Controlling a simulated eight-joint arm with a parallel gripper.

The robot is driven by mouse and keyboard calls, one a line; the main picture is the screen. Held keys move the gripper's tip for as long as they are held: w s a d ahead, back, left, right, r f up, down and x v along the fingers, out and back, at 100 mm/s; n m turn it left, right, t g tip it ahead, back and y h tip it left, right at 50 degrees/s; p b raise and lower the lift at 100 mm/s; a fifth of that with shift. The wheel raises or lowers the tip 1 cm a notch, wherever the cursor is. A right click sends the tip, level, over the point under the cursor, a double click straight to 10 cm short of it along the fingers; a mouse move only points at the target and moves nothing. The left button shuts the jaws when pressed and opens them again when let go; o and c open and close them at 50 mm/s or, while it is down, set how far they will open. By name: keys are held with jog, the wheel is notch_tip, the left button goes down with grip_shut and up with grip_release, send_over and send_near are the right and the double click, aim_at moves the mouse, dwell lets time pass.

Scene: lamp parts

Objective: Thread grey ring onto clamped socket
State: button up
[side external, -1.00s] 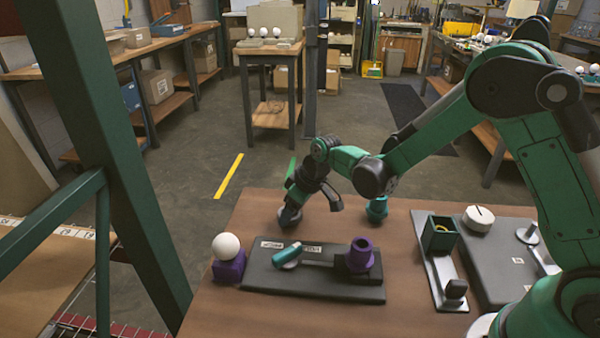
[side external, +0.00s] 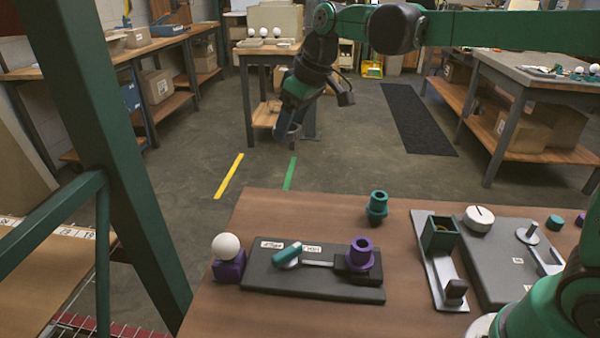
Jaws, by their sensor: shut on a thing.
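The purple socket (side external: 361,254) stands upright in the dark clamp block at the right end of the dark fixture plate (side external: 320,290). Its top opening shows and no ring is around it. The fingers and ring are hard to tell apart.
A white bulb (side external: 226,246) sits on a purple block left of the plate. A loose teal socket (side external: 377,207) stands behind the purple one.

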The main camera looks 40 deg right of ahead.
send_over(368, 244)
notch_tip(368, 244, down, 5)
jog(key=shift+s+a+f, duration=0.1)
jog(key=shift+a+f, duration=0.05)
jog(key=shift+f, duration=1.15)
jog(key=shift+s+a+f, duration=0.1)
jog(key=shift+a+f, duration=0.05)
jog(key=shift+f, duration=1.15)
jog(key=shift+f, duration=1.3)
jog(key=shift+f, duration=0.65)
